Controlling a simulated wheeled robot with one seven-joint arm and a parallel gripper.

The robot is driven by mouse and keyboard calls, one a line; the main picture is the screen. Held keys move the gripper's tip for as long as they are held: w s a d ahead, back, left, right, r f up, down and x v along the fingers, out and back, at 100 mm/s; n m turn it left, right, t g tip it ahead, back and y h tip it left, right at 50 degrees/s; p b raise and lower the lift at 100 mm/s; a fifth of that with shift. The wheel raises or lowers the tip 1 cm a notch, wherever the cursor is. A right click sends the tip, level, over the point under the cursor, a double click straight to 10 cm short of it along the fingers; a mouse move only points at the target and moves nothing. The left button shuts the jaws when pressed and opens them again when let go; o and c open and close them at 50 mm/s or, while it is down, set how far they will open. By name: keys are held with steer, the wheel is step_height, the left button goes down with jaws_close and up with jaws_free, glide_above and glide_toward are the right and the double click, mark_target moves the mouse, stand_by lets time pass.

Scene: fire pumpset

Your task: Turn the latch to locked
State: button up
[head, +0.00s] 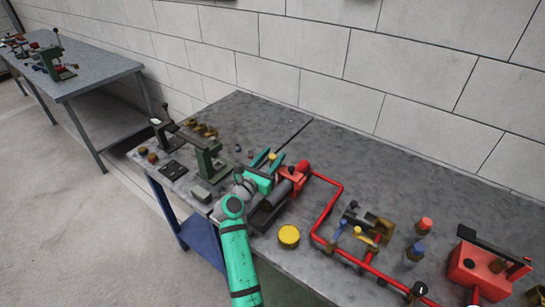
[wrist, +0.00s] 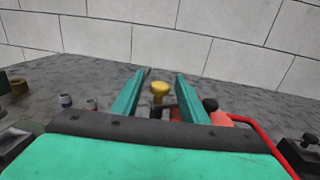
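My gripper (wrist: 160,85) is open, with its two teal fingers apart and pointing toward the wall. A yellow knob on a dark stem (wrist: 159,92) shows between the fingers in the wrist view, with no finger visibly touching it. In the head view the same yellow knob (head: 272,156) sits just by the fingertips of my gripper (head: 267,160), left of the red pump body (head: 293,180). I cannot tell for sure whether this knob is the latch, nor read a locked mark. My gripper hides the knob's base.
A red pipe (head: 328,205) runs right from the pump. A black ball knob (wrist: 210,104) stands close right of the right finger. A yellow cap (head: 289,236) lies near the front edge. A green press (head: 210,160) stands left. The tabletop behind the pump is clear.

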steer(key=shift+w+d, duration=0.1)
steer(key=shift+w, duration=0.05)
steer(key=c, duration=1)
steer(key=m+g+h, duration=0.3)
steer(key=h, duration=0.1)
steer(key=shift+r+g, duration=0.1)
steer(key=shift+g, duration=0.2)
steer(key=shift+m+g+h, duration=1.2)
steer(key=shift+m+g, duration=0.1)
steer(key=shift+m, duration=0.1)
steer(key=shift+d+g, duration=0.1)
steer(key=shift+g, duration=0.2)
